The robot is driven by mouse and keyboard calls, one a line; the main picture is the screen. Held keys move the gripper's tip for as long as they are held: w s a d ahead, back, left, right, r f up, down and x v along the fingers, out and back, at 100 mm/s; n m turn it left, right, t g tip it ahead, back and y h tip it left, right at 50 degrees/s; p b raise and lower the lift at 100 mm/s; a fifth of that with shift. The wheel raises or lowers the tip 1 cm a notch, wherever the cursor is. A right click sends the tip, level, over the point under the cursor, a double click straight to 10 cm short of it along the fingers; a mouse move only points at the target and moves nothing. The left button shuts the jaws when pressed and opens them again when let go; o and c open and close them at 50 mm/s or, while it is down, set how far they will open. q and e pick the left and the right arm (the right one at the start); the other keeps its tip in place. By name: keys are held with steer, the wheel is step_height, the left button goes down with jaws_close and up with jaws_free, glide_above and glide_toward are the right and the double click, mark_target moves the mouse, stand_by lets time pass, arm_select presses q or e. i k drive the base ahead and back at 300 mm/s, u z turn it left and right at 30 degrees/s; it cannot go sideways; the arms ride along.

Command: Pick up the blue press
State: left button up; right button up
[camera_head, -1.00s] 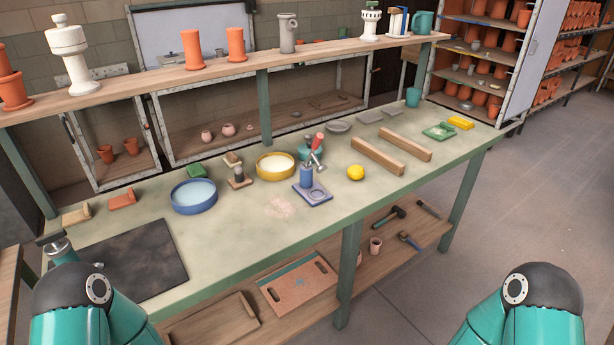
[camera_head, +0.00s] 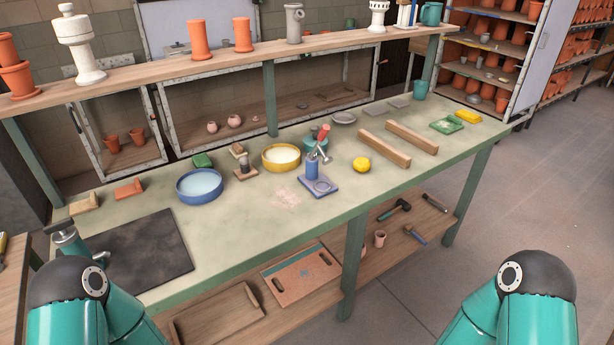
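The blue press (camera_head: 312,170) stands upright on the green-topped workbench (camera_head: 240,227), near the middle of the camera_head view. It has a flat blue-violet base plate, a blue column and a red-tipped lever leaning up from its top. A teal round thing behind it is partly hidden. Nothing of mine touches the press. Only the teal and dark upper parts of my two arms show, at the bottom left and bottom right.
A yellow ball (camera_head: 361,165) lies right of the press. A yellow-rimmed bowl (camera_head: 281,157) and blue bowl (camera_head: 200,186) stand left. Two wooden bars (camera_head: 398,143) lie behind right. A dark board (camera_head: 138,250) lies front left. The bench front before the press is mostly clear.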

mark_target(320, 186)
steer(key=u, duration=0.2)
steer(key=i, duration=0.2)
steer(key=u, duration=2.6)
steer(key=k, duration=1.75)
steer(key=z, duration=1.3)
steer(key=i, duration=1.05)
